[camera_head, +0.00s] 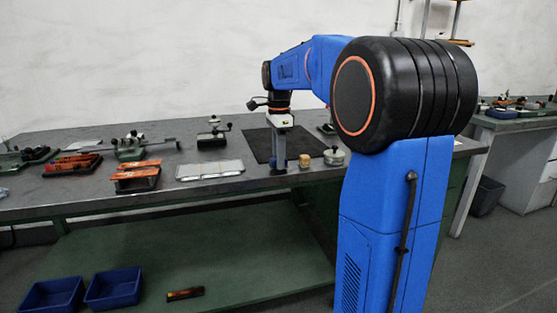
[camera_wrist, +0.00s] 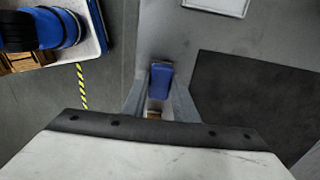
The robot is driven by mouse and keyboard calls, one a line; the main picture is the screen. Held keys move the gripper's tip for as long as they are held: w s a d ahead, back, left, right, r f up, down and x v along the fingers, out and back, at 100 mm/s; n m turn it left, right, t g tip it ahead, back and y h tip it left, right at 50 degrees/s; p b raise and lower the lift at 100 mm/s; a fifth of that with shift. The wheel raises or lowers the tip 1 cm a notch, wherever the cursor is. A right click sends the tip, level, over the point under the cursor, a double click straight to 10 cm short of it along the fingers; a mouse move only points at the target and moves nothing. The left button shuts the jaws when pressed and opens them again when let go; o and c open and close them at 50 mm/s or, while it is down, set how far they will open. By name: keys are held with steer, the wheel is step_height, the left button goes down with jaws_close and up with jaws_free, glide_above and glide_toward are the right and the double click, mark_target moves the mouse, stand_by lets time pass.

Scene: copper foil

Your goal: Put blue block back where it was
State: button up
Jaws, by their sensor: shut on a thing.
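The blue block (camera_wrist: 161,78) is between the fingers of my gripper (camera_wrist: 160,102) in the wrist view, and the gripper is shut on it. In the head view my gripper (camera_head: 279,165) points down at the front part of the workbench, beside the black mat (camera_head: 257,148). The block cannot be made out there. Whether its underside touches the bench is not clear. The mat also shows in the wrist view (camera_wrist: 245,100), to the right of the gripper. A small tan patch shows between the fingers below the block.
A small yellowish piece (camera_head: 305,161) and a round pale-lidded tin (camera_head: 334,155) stand close to the right of the gripper. A silver tray (camera_head: 210,169) and orange-topped boxes (camera_head: 138,176) lie to the left. The workbench's front edge (camera_head: 200,194) is near.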

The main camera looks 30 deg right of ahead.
steer(key=shift+f, duration=0.3)
steer(key=shift+f, duration=0.15)
steer(key=o, duration=1)
steer(key=shift+o, duration=0.2)
step_height(320, 180, up, 12)
steer(key=s+a+f+n+t, duration=0.1)
steer(key=s+a+f+n, duration=0.4)
steer(key=s, duration=0.5)
steer(key=s+a+f+n+t, duration=0.2)
steer(key=s+a+f+n, duration=0.3)
steer(key=s+f+n, duration=0.4)
steer(key=s+a+f+n+t, duration=0.1)
steer(key=s+a+f+n, duration=0.4)
steer(key=s+f, duration=0.5)
steer(key=shift+s+a+f+n+t, duration=0.2)
steer(key=shift+s+a+n+t, duration=0.3)
steer(key=shift+n, duration=0.6)
